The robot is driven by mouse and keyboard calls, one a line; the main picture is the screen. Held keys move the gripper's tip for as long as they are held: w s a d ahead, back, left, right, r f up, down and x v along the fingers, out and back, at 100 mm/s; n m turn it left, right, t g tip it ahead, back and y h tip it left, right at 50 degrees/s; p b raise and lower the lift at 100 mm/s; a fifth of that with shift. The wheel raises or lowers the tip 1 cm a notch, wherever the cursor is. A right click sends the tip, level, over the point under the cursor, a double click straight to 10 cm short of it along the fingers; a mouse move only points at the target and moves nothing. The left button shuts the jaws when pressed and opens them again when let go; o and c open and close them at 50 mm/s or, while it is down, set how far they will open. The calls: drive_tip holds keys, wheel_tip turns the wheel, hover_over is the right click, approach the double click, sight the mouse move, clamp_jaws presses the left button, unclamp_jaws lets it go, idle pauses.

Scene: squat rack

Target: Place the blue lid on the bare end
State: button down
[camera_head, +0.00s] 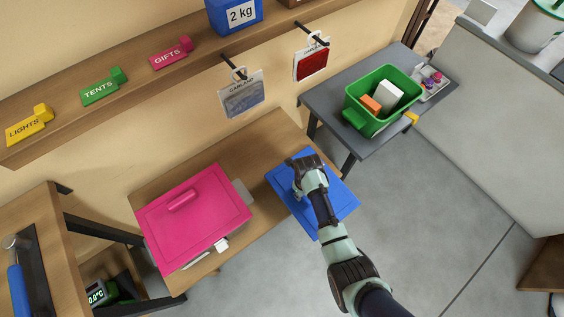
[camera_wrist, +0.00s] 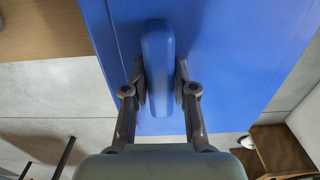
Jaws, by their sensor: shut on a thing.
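The blue lid (camera_head: 337,203) is a flat rectangular panel at the right end of the wooden bench (camera_head: 262,133) in the head view, partly hidden by my arm. My gripper (camera_head: 298,186) is over it. In the wrist view, my gripper (camera_wrist: 159,85) is shut on the raised blue handle (camera_wrist: 158,45) of the lid, one finger on each side. The lid's right part reaches past the bench edge, over the grey floor. I cannot tell whether the lid touches anything below it. A pink lid (camera_head: 205,222) with a handle lies on the left part of the bench.
A grey table (camera_head: 325,97) at upper right holds a green bin (camera_head: 384,123) with orange and white blocks. A shelf (camera_head: 135,65) with labelled tags runs along the wall, with two hanging cards on hooks below it. Open grey floor lies to the right.

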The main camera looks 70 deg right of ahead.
sight(278, 167)
drive_tip(key=w+d+b, duration=0.2)
drive_tip(key=w, duration=0.2)
drive_tip(key=w+d+b, duration=0.3)
drive_tip(key=w, duration=0.1)
drive_tip(key=w+d+b, duration=0.2)
drive_tip(key=w+d, duration=0.1)
drive_tip(key=w, duration=0.1)
drive_tip(key=shift+f, duration=0.1)
drive_tip(key=shift+w, duration=0.1)
drive_tip(key=shift+w+d+b, duration=0.15)
drive_tip(key=shift+w+b, duration=0.1)
drive_tip(key=shift+b, duration=0.45)
wheel_tip(278, 167, down, 3)
drive_tip(key=b, duration=0.2)
drive_tip(key=shift+w+d+f+b, duration=0.1)
drive_tip(key=shift+f+b, duration=0.1)
drive_tip(key=shift+b, duration=0.1)
drive_tip(key=shift+s, duration=0.2)
drive_tip(key=shift+w, duration=0.1)
drive_tip(key=c, duration=0.9)
unclamp_jaws()
drive_tip(key=shift+f, duration=0.1)
drive_tip(key=shift+c, duration=0.2)
